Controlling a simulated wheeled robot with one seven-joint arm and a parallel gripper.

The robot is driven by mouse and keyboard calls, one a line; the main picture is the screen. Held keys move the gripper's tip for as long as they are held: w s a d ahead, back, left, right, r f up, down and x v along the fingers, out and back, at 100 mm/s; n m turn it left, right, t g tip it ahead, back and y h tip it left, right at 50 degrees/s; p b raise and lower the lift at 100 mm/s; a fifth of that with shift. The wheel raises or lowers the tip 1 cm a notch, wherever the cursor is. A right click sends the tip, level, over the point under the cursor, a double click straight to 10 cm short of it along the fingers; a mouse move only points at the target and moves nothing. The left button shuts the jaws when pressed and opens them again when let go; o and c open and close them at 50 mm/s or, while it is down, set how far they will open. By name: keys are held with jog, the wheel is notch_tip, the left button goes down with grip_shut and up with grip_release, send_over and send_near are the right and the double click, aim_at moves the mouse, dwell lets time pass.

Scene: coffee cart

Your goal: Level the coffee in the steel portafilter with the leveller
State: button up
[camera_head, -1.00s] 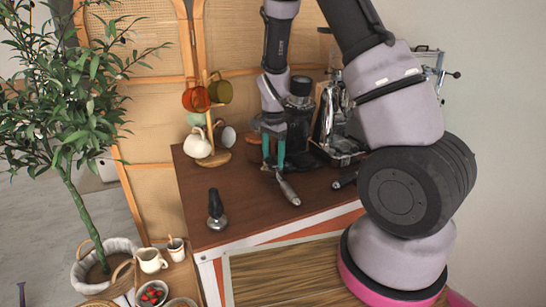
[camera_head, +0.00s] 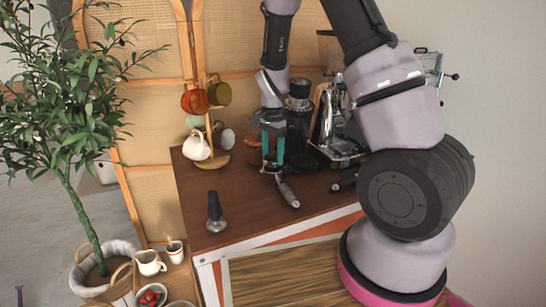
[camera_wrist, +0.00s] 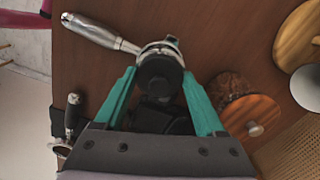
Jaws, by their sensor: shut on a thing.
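The steel portafilter (camera_head: 289,194) lies on the brown cart top, its metal handle pointing toward the front. In the wrist view its handle (camera_wrist: 98,33) runs to the upper left. My gripper (camera_head: 272,160) is over the portafilter's basket end, pointing down. In the wrist view my teal-fingered gripper (camera_wrist: 160,84) is shut on the dark round leveller (camera_wrist: 160,72). The leveller covers most of the basket, with part of the steel rim showing beyond it. The coffee inside is hidden. I cannot tell whether the leveller touches it.
The mug tree (camera_head: 221,157), grinder (camera_head: 299,120) and espresso machine (camera_head: 333,135) stand behind. A round wooden-topped container (camera_wrist: 252,115) is close to my gripper. The left front top is mostly clear.

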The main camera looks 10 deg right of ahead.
jog(key=shift+r, duration=3.1)
